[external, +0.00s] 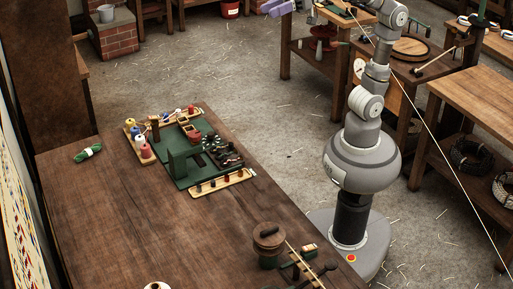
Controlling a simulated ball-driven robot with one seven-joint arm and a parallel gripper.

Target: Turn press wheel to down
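I cannot make out a press wheel for certain in the external view. A green upright fitting (481,12) on the right-hand bench is cut off by the top edge, and I cannot tell whether it belongs to a press. My arm rises from my grey base and bends left near the top edge. My gripper cannot be made out; the end of the arm appears to leave the picture at the top.
A long brown table (110,225) fills the left front, with a green tool board (181,165), spools and a dark round pot (269,238). Workbenches (490,88) stand behind and right of me. A taut cord crosses at right. The straw-strewn floor (225,60) is open.

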